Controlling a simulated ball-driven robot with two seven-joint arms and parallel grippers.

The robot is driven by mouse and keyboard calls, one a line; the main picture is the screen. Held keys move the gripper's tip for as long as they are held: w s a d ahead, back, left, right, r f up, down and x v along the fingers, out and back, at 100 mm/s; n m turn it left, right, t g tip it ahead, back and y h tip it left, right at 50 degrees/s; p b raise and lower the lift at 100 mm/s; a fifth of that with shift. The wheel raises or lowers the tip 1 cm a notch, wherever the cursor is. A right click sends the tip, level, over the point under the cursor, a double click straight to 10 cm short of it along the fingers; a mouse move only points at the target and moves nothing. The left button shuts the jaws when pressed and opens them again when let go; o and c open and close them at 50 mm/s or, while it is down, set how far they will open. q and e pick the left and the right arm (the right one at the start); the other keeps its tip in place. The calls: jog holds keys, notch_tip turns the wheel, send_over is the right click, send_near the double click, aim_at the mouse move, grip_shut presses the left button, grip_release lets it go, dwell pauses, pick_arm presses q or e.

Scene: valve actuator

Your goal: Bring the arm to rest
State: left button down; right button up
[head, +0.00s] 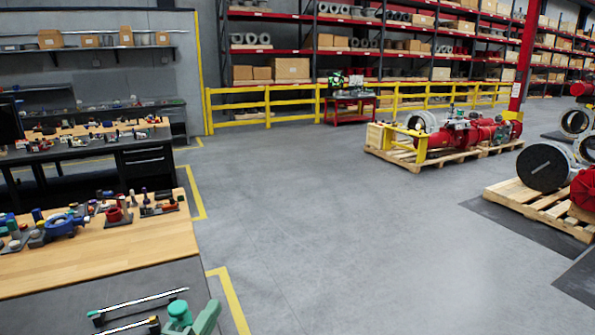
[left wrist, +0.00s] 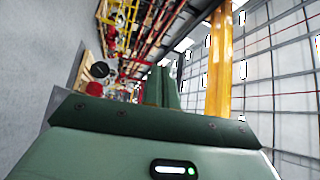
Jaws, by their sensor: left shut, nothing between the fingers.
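My left gripper (left wrist: 162,88) shows in the left wrist view, its two green fingers together with nothing between them. It points out over the hall, clear of any surface, with the picture tilted sideways. In the head view, green parts (head: 190,319) show at the bottom edge, beside a dark tabletop; I cannot make out fingertips there. My right gripper is in neither view. A wooden-topped workbench (head: 150,240) at the left of the head view holds a blue valve part (head: 65,224) and several small fittings.
Metal handles (head: 138,302) lie near the bottom left. A second bench (head: 145,160) stands behind. Open grey floor (head: 330,230) fills the middle. Pallets with red valve assemblies (head: 470,133) and a round black disc (head: 543,167) stand right. A yellow railing (head: 290,104) and shelves line the back.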

pick_arm(q)
jog(key=s+a+f+n+g+y, duration=0.55)
jog(key=s+a+f, duration=0.2)
jog(key=s, duration=0.25)
jog(key=s+a+f+n+g+y, duration=0.4)
jog(key=s+a+f+n+g, duration=0.35)
jog(key=s, duration=0.35)
jog(key=s+d+f+g+h+b, duration=0.1)
jog(key=s+d+f+b, duration=0.1)
jog(key=f, duration=0.9)
jog(key=s+d+f+g+h+b, duration=0.1)
jog(key=s+d+f, duration=0.1)
jog(key=f, duration=1)
jog(key=s+d+f+h+b, duration=0.1)
jog(key=s+d+f+b, duration=0.1)
jog(key=f, duration=0.9)
jog(key=s+f+n+g+h+b, duration=0.1)
jog(key=s+f+n+g+b, duration=0.1)
jog(key=s+f, duration=1.3)
jog(key=s, duration=0.2)
jog(key=shift+s+a+f+n+g+b, duration=0.2)
jog(key=shift+s+a+n+g+b, duration=0.1)
jog(key=shift+s+a+g+b, duration=0.1)
